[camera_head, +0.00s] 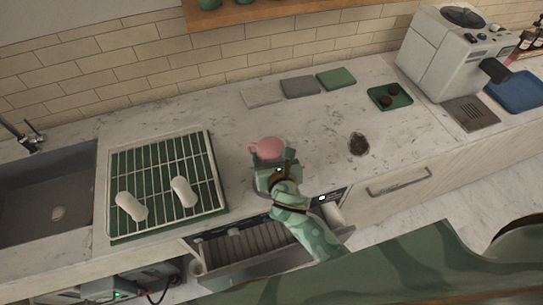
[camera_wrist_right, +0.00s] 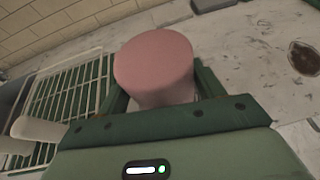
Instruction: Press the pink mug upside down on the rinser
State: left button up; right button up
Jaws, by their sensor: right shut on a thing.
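The pink mug (camera_head: 267,149) is in the middle of the counter area in the head view. In the right wrist view the pink mug (camera_wrist_right: 155,65) shows a flat, closed pink face upward, so it looks upside down. My right gripper (camera_head: 273,168) is shut on it, with green fingers on both sides of the mug (camera_wrist_right: 160,90). The mug's lower end is hidden by the gripper, so I cannot tell whether it touches anything below. I cannot make out the rinser; the area under the mug is hidden. My left gripper is not in view.
A rack (camera_head: 118,165) with two white objects (camera_head: 183,192) stands left of the mug, beside the sink (camera_head: 40,190). A dark brown patch (camera_head: 358,145) lies to the right. Folded cloths (camera_head: 300,87) lie behind. A white machine (camera_head: 440,55) stands far right. An open drawer (camera_head: 270,262) is in front.

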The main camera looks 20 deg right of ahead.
aim_at(271, 150)
jog(key=shift+f+b, duration=0.6)
jog(key=shift+f, duration=0.3)
dwell(2.5)
dwell(0.8)
notch_tip(271, 150, up, 7)
jog(key=p, duration=0.8)
jog(key=shift+r, duration=0.15)
